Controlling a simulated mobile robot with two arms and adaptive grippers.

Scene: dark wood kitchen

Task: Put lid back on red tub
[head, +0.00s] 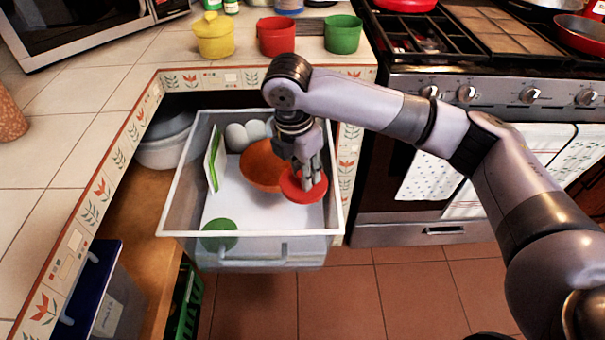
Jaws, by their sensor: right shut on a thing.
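The red tub (277,37) stands without a lid on the counter, between the yellow and green tubs. My right gripper (311,181) points down inside the open drawer and is shut on the red lid (301,193), near the drawer's right wall. The lid lies close to an orange bowl (262,165); whether it rests on the drawer floor or is held above it, I cannot tell. The gripper hides part of the lid. My left gripper is not in view.
The drawer (186,196) also holds a green lid (220,236), pale round items (237,137) and a green-edged board (213,158). On the counter stand a lidded yellow tub (214,36) and an open green tub (343,34). The stove (465,85) is at right.

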